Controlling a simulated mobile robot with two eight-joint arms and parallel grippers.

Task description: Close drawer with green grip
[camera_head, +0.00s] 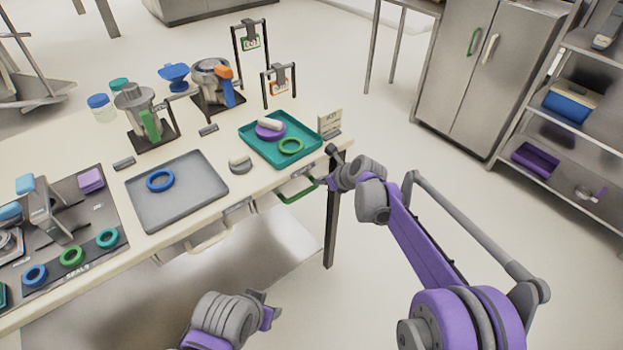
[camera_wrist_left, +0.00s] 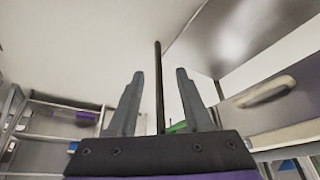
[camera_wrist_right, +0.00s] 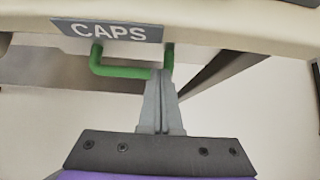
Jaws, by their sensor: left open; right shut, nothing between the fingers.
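The green grip (camera_head: 297,194) sits under the table's front edge near its right corner. My right gripper (camera_head: 320,180) is shut and empty. In its wrist view the fingertips (camera_wrist_right: 160,84) overlap the right end of the grip; I cannot tell if they touch. How far the drawer stands out is hard to tell. My left gripper (camera_head: 270,308) is open and empty, low in front of the table; its fingers (camera_wrist_left: 160,75) show apart in its wrist view.
A second drawer with a cream grip (camera_head: 208,240) is left of the green one. A table leg (camera_head: 332,225) stands by my right gripper. A teal tray (camera_head: 262,153) and a grey tray (camera_head: 205,190) lie on the table. Floor right of the table is clear up to the steel cabinet (camera_head: 480,85).

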